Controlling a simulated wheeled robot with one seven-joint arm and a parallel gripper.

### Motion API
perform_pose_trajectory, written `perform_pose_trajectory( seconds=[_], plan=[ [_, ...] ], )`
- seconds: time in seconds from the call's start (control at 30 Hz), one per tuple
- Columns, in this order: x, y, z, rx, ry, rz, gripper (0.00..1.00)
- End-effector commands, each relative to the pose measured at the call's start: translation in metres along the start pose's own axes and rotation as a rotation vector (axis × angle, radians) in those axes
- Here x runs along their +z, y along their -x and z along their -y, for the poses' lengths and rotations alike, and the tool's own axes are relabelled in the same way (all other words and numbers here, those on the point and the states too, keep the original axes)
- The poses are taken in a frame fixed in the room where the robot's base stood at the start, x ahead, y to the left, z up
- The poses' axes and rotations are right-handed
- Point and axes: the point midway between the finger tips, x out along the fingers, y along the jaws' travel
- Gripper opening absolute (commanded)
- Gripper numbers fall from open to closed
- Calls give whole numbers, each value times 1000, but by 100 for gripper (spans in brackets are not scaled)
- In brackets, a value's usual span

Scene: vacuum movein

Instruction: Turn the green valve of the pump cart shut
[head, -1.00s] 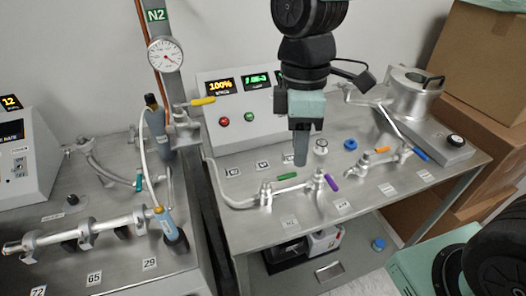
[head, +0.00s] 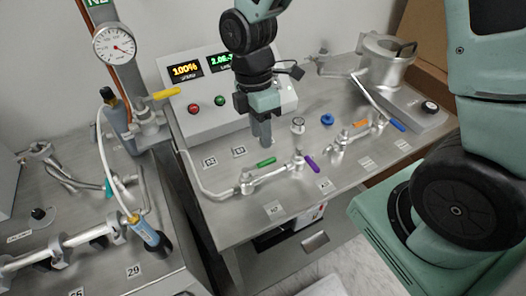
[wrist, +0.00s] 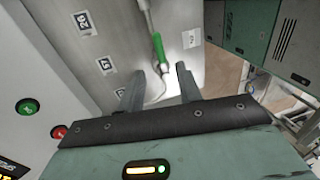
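The green valve handle (head: 266,162) sits on the steel pipework of the pump cart (head: 228,222), pointing up and to the right. My gripper (head: 262,140) hangs fingers down just behind and above this handle, apart from it in the head view. In the wrist view the gripper (wrist: 159,84) is open and empty, with a gap between its two fingers. The green handle (wrist: 159,46) shows there ahead of that gap, with its pipe fitting reaching toward the space between the fingers. The exact height of the fingers over the handle cannot be told.
A purple handle (head: 312,163) is close on the right; orange (head: 360,125) and blue (head: 397,125) handles are farther right. The control box (head: 210,100) stands behind my gripper. A yellow handle (head: 165,93) and gauge (head: 114,44) are at the left.

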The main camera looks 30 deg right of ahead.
Motion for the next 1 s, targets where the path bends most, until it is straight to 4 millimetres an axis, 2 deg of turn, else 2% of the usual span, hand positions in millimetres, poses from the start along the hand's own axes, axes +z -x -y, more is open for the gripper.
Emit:
perform_pose_trajectory(
  seconds=[0.1,0.3,0.5,0.77,0.8,0.9,0.93,1.0],
  plan=[
    [0,-25,2,-6,1,1,35],
    [0,-55,1,-4,0,0,35],
    [0,-68,0,0,0,0,35],
    [0,-69,0,1,0,-1,35],
    [0,-69,0,1,0,-1,32],
    [0,-69,0,1,0,-1,4],
    [0,-69,0,1,0,-1,0],
    [0,-69,0,1,0,-1,0]
  ],
)
